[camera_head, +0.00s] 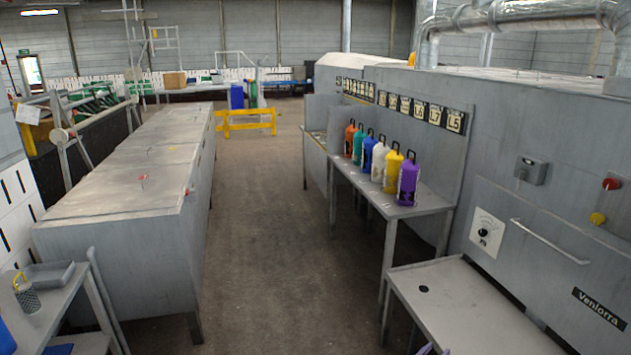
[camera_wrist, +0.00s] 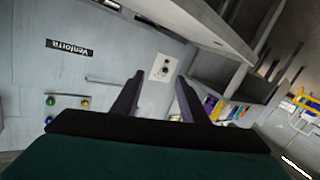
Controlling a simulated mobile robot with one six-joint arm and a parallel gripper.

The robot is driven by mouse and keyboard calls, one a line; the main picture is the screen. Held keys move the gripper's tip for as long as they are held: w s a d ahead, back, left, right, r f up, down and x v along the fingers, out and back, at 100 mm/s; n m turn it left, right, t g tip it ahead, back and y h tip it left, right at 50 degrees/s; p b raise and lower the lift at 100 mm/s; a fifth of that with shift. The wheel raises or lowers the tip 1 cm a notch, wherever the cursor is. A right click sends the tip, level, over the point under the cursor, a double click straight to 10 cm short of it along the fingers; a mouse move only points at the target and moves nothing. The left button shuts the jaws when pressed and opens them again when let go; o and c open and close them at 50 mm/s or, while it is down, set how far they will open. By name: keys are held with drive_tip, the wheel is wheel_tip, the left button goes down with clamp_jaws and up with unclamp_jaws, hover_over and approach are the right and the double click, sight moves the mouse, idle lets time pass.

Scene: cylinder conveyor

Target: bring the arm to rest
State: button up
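My gripper (camera_wrist: 160,76) shows in the wrist view with its two dark purple fingers spread apart and nothing between them. The wrist view looks tilted across the grey machine front, with the dial panel (camera_wrist: 163,68) behind the fingers. In the head view only a small purple piece, likely my gripper, shows at the bottom edge (camera_head: 427,349); the rest of my arm is out of view there. No cylinder is near the fingers.
A row of coloured cylinders, ending in a purple one (camera_head: 408,182), stands on a grey shelf table (camera_head: 432,200) at right. A lower bare table (camera_head: 462,302) is in front. A long grey bench (camera_head: 125,205) stands left. The aisle between is clear.

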drive_tip(key=s+a+f+n+y, duration=0.2)
drive_tip(key=a+f+n+y, duration=0.35)
drive_tip(key=a, duration=0.65)
drive_tip(key=s+a+f+n+y, duration=0.25)
drive_tip(key=a+f+y, duration=0.45)
drive_tip(key=a, duration=0.4)
drive_tip(key=s+a+f+n+g+y, duration=0.1)
drive_tip(key=s+a+f+g, duration=0.25)
drive_tip(key=s, duration=0.25)
drive_tip(key=s+a+f+g, duration=0.3)
drive_tip(key=s+f, duration=0.1)
drive_tip(key=s, duration=0.2)
drive_tip(key=s+d+r+m+g, duration=0.1)
drive_tip(key=s+g, duration=0.4)
drive_tip(key=s, duration=0.7)
drive_tip(key=s+d+r+m+g+h, duration=0.1)
drive_tip(key=s+g, duration=0.4)
drive_tip(key=s, duration=0.8)
drive_tip(key=shift+s+d+r, duration=0.2)
drive_tip(key=shift+s+d, duration=0.1)
drive_tip(key=shift+d, duration=0.1)
drive_tip(key=shift+g, duration=0.25)
